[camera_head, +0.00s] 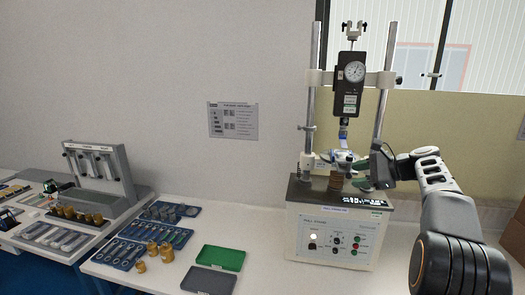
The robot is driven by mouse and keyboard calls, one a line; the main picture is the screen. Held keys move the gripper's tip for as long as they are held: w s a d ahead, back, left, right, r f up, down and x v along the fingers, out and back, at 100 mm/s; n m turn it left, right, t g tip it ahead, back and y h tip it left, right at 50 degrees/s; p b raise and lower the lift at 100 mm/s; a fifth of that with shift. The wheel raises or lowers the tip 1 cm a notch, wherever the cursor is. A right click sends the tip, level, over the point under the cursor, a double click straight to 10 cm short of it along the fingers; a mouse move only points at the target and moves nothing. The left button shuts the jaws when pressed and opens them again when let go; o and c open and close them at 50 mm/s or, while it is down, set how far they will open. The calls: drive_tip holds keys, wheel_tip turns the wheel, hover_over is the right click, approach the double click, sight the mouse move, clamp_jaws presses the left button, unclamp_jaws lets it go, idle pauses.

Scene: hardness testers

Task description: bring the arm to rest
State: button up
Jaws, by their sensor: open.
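My arm (440,205) reaches in from the lower right. My gripper (346,172) is open at the tester, just above its dark base plate. Its two fingers show as greenish tips on either side of the tester's middle line. The tester (348,90) has two upright posts, a black gauge head with a round dial, and a white control box (335,238) with buttons below. A small brown ringed cylinder (335,183) stands on the plate near the fingers. I cannot tell whether the fingers touch it. The gripper hides part of the plate.
A green tray (221,258) and a grey tray (209,280) lie on the white table left of the tester. Blue trays (140,256) with parts and several brass weights stand farther left. Another bench device (100,175) is at far left. A notice hangs on the wall.

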drive_tip(key=s+a+f+n+g+h+b, duration=0.1)
drive_tip(key=s+a+f+n+h, duration=0.2)
drive_tip(key=s+f+n, duration=0.3)
drive_tip(key=s+a+f+n+g+h+b, duration=0.1)
drive_tip(key=s+a+f+n+h, duration=0.3)
drive_tip(key=s, duration=1)
drive_tip(key=s+a+f+n+h+b, duration=0.1)
drive_tip(key=s+a+f+n+h, duration=0.2)
drive_tip(key=s+a+f+n, duration=0.3)
drive_tip(key=shift+s+a+f+n+g, duration=0.3)
drive_tip(key=shift+s+f+n, duration=0.7)
drive_tip(key=shift+s, duration=1.4)
